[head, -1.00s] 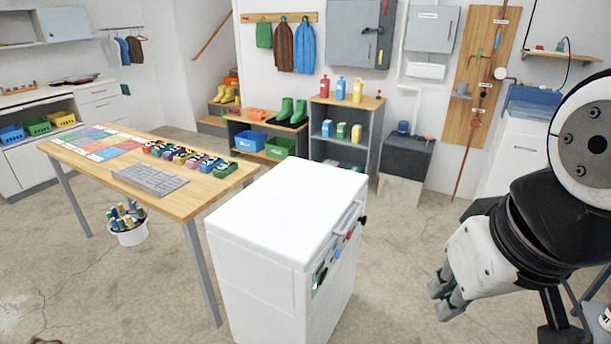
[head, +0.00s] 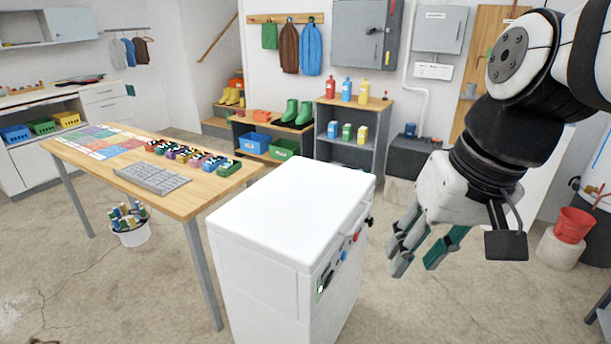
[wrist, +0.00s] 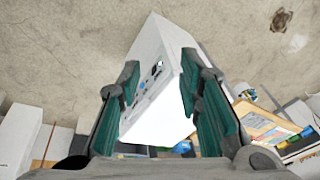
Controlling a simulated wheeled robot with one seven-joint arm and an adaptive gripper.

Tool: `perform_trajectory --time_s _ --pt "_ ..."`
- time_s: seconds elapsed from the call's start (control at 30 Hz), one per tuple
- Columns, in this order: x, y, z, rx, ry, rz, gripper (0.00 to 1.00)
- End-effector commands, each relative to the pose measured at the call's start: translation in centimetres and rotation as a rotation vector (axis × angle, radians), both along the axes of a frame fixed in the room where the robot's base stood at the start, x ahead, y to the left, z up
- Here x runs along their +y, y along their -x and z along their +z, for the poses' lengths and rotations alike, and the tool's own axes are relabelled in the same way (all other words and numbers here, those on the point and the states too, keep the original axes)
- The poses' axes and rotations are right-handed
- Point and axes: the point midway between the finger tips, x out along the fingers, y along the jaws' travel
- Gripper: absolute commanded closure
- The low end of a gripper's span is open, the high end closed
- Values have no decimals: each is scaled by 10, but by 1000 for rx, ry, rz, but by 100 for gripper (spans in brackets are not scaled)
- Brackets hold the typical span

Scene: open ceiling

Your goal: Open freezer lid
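The white chest freezer (head: 265,265) stands in the middle of the head view, with its white lid (head: 292,208) shut. A bar handle (head: 352,222) runs along the lid's right edge, above a panel of small coloured knobs (head: 346,254). My gripper (head: 425,268) is to the right of the freezer, pointing down, apart from the handle. Its green-padded fingers are spread and empty. In the wrist view, the freezer (wrist: 160,85) shows between the open fingers (wrist: 162,85), some distance beyond them.
A wooden table (head: 185,200) with a grey tray (head: 152,180) and several small coloured items stands left of the freezer. A shelf (head: 350,105) with bottles is behind. A red bucket (head: 573,225) stands at the far right. Floor right of the freezer is clear.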

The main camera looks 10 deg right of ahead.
Motion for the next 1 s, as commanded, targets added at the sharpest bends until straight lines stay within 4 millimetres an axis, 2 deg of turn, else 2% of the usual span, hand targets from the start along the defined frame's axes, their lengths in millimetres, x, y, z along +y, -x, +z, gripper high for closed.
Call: perform_trajectory --time_s 0.03,0.27,0.53,0.77,1.0 --pt "0 -23 -13 26 -37 -12 67" --pt "2 -112 -47 98 -230 -47 67" --pt "-19 -219 -103 118 -487 -97 67" --pt "-59 -305 -163 75 -722 -152 67" --pt "-124 -379 -237 -37 -967 -231 67"
